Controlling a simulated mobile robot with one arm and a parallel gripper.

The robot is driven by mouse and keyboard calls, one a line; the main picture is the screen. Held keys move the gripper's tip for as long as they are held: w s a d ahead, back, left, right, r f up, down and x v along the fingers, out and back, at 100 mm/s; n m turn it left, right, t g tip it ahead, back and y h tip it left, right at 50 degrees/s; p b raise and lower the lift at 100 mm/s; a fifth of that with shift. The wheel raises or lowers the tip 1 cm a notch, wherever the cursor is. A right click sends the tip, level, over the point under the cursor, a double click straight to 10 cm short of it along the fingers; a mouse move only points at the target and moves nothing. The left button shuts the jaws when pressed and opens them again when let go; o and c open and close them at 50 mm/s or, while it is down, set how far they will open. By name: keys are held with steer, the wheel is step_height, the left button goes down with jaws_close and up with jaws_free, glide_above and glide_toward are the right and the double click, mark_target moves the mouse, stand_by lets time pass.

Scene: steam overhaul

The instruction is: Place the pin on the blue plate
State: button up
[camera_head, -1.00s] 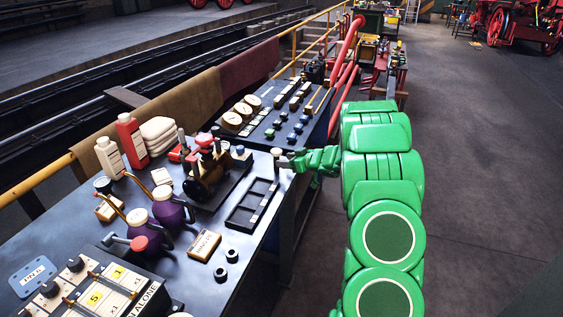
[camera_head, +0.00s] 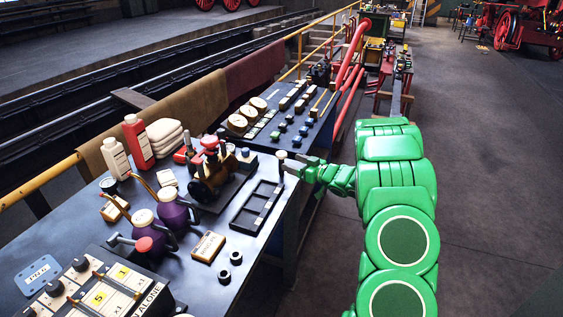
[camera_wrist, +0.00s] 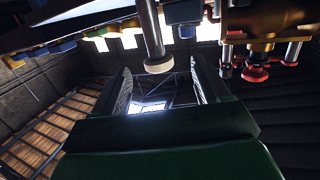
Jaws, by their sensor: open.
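The pin (camera_head: 281,157) stands upright at the right edge of the dark workbench, a pale round head on top. In the wrist view its metal shaft and cream head (camera_wrist: 157,62) show upside down, just beyond the gap between my fingers. My gripper (camera_wrist: 160,82) is open and empty, its two dark fingers apart. In the head view my gripper (camera_head: 293,164) is right beside the pin; whether it touches cannot be told. The blue plate (camera_head: 38,275) lies flat at the bench's near left, with lettering and nothing on it.
Purple oil cans (camera_head: 174,212), a small labelled box (camera_head: 208,247) and a control box (camera_head: 95,292) crowd the near bench. Bottles (camera_head: 138,141) stand at the back left.

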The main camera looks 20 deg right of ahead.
mark_target(286, 156)
steer(key=shift+s+d+r+t, duration=0.2)
steer(key=shift+s+d+t, duration=0.1)
steer(key=shift+t, duration=0.1)
steer(key=shift+w, duration=0.15)
steer(key=shift+r+x, duration=0.15)
steer(key=shift+x, duration=1.75)
steer(key=shift+r+x, duration=0.1)
steer(key=shift+x, duration=1.75)
jaws_close()
